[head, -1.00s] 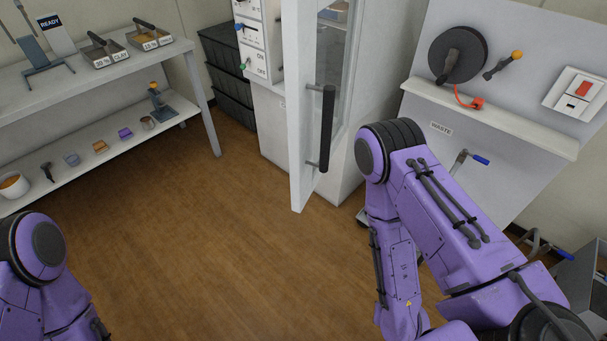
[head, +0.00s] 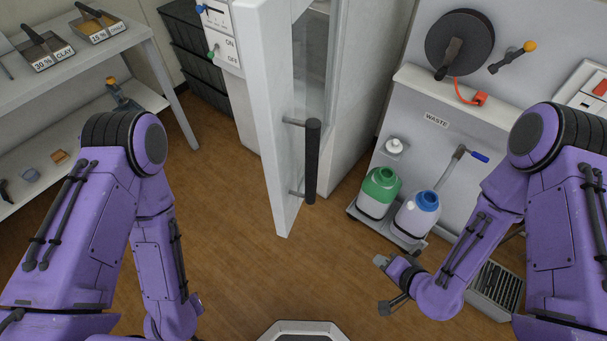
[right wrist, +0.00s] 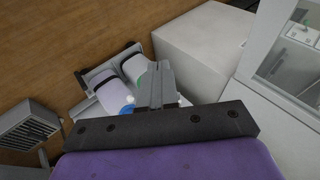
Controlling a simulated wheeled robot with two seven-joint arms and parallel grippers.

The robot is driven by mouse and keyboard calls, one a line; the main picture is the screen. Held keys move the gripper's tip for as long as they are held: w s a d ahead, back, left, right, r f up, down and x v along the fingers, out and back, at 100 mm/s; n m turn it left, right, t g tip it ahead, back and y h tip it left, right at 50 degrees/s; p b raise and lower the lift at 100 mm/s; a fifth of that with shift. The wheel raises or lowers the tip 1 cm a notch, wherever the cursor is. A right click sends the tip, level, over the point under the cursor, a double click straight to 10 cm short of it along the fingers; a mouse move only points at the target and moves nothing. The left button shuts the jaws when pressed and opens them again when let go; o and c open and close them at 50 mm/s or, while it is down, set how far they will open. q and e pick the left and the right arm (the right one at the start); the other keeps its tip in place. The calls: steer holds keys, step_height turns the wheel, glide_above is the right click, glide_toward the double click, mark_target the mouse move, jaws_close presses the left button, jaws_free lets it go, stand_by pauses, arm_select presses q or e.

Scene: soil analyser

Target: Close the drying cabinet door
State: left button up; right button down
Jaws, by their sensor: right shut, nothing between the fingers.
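The drying cabinet door (head: 268,120) stands open in the head view, swung out toward me and seen nearly edge-on. Its dark vertical bar handle (head: 312,160) is on the right-facing side. The white cabinet body (head: 358,105) is behind it, with the opening partly visible. My right gripper (head: 382,262) is shut and empty, low and to the right of the handle, clear of the door. In the right wrist view its closed fingers (right wrist: 157,85) point away from a dark bar. My left arm shows at left, but its gripper is not visible.
Shelves (head: 150,40) are at left. Open wooden floor (head: 230,265) lies before the door.

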steer(key=w+a+r+t+y+p, duration=0.1)
steer(key=w+a+r+y, duration=0.15)
steer(key=r, duration=0.45)
steer(key=w+a+r+y+p, duration=0.1)
steer(key=a+r+y, duration=0.3)
steer(key=r, duration=0.2)
steer(key=n+g+y+p, duration=0.2)
steer(key=n+g+y, duration=0.15)
steer(key=y, duration=0.35)
glide_toward(283, 189)
steer(key=shift+n+t, duration=0.25)
steer(key=shift+t, duration=0.1)
steer(key=p+x, duration=0.1)
steer(key=x, duration=0.1)
steer(key=p+x, duration=0.1)
steer(key=x, duration=0.1)
steer(key=p+x, duration=0.1)
steer(key=x, duration=0.1)
steer(key=shift+s+a+r, duration=0.2)
steer(key=shift+s+r, duration=0.05)
steer(key=shift+r, duration=0.05)
arm_select(q)
step_height(283, 189, up, 8)
steer(key=shift+r, duration=0.2)
arm_select(e)
steer(key=shift+w+a+f, duration=0.1)
steer(key=shift+a, duration=0.25)
